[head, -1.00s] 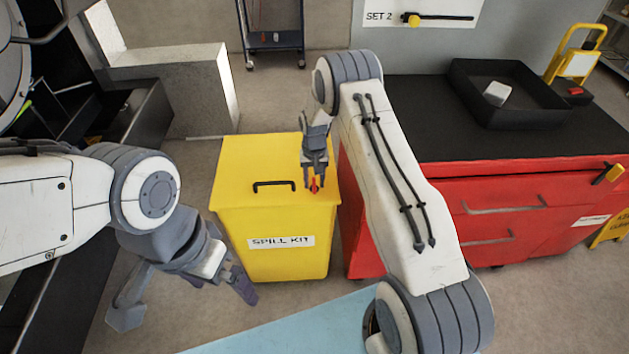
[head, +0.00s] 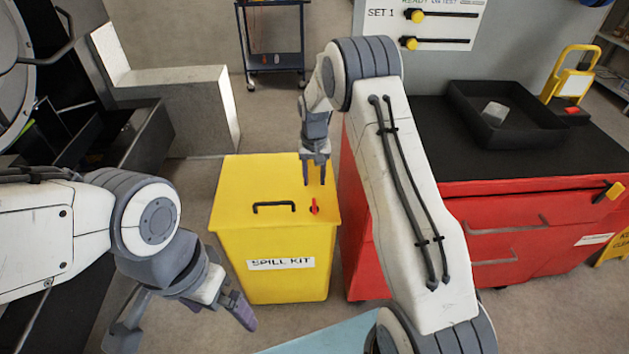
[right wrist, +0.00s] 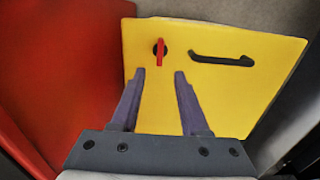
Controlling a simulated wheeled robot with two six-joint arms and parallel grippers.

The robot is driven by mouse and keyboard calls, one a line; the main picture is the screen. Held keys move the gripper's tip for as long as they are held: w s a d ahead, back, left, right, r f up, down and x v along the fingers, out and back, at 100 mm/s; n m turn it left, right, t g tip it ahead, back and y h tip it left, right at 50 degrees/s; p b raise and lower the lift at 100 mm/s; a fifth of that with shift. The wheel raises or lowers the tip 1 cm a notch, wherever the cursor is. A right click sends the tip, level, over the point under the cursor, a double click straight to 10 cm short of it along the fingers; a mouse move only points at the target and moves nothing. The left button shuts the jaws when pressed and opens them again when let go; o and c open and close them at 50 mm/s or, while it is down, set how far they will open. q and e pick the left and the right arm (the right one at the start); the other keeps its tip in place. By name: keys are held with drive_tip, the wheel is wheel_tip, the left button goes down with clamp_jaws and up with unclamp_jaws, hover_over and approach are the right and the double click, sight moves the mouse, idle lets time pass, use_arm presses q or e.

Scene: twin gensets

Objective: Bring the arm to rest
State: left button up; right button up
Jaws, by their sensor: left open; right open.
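My right arm reaches forward in the head view, and its gripper (head: 315,182) hangs open and empty above the yellow spill kit box (head: 275,275). In the right wrist view the two fingers of the right gripper (right wrist: 159,75) are apart with nothing between them. A small red handle (right wrist: 161,53) stands on the yellow lid beyond the fingertips; in the head view this red handle (head: 314,206) is just below the gripper, apart from it. My left gripper (head: 185,325) is at the lower left, open, partly hidden by its own arm, with nothing seen in it.
A red cabinet (head: 505,229) with a black top stands right of the box and holds a black tray (head: 520,135) with a pale block (head: 494,110). A dark cart (head: 270,40) stands at the back. A grey-white block (head: 190,85) is at the left.

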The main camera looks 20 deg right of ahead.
drive_tip(key=s+a+r+n+p, duration=0.4)
drive_tip(key=s+a+r+n, duration=0.2)
drive_tip(key=s+a+r, duration=1.1)
drive_tip(key=s+r+n+y+p, duration=0.1)
drive_tip(key=s+r+n, duration=0.3)
drive_tip(key=s, duration=1.5)
wheel_tip(320, 180, up, 3)
drive_tip(key=shift+s+a+f+n+p, duration=0.15)
drive_tip(key=shift+s+a+n+p, duration=0.2)
drive_tip(key=shift+p, duration=0.55)
